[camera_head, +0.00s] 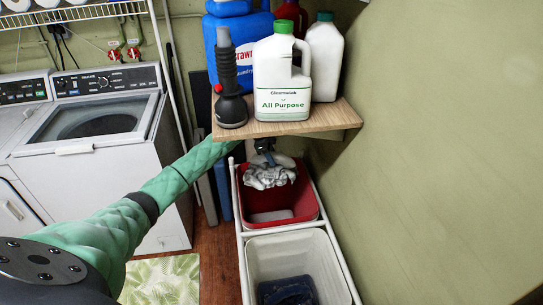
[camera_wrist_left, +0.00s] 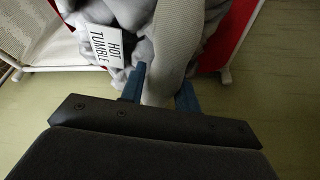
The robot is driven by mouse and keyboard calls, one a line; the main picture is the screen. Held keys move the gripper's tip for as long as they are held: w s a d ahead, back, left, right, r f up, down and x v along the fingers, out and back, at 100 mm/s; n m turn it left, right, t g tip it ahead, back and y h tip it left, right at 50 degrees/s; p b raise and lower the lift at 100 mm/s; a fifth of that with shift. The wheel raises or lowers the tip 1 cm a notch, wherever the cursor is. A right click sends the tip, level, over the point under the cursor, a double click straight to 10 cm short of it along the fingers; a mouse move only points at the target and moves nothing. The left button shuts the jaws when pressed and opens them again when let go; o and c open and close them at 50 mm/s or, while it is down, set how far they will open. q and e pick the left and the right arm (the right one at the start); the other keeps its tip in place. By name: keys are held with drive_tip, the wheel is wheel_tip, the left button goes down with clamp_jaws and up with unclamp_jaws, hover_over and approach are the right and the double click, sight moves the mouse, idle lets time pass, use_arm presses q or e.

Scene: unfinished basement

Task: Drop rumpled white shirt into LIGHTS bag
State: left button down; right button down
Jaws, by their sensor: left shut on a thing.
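The rumpled white shirt (camera_head: 268,177) hangs bunched below the shelf, over the back part of the open red bag (camera_head: 307,203) in the head view. My left gripper (camera_head: 265,154) is shut on it; the shelf partly hides the wrist. In the left wrist view, pale grey-white cloth (camera_wrist_left: 165,50) runs between the blue fingers of my left gripper (camera_wrist_left: 160,90). A white bag (camera_head: 322,250) stands in front of the red one. No LIGHTS label is readable. My right gripper is not in view.
A wooden shelf (camera_head: 335,116) with detergent jugs (camera_head: 282,85) and a dark plunger-like bottle (camera_head: 230,95) overhangs the red bag. A white pipe frame (camera_head: 240,235) holds both bags. A dark blue item (camera_head: 288,291) lies in the white bag. The green wall is close at right.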

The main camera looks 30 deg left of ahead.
use_arm(q)
drive_tip(key=c, duration=0.9)
unclamp_jaws()
drive_tip(key=shift+c, duration=0.2)
drive_tip(key=shift+f, duration=0.1)
drive_tip(key=shift+a+r, duration=0.15)
drive_tip(key=shift+r, duration=0.2)
drive_tip(key=p+v, duration=0.3)
drive_tip(key=v, duration=0.1)
drive_tip(key=shift+r, duration=0.25)
drive_tip(key=s+a, duration=0.4)
drive_tip(key=a, duration=0.7)
drive_tip(key=shift+a+f, duration=0.15)
drive_tip(key=shift+a, duration=0.15)
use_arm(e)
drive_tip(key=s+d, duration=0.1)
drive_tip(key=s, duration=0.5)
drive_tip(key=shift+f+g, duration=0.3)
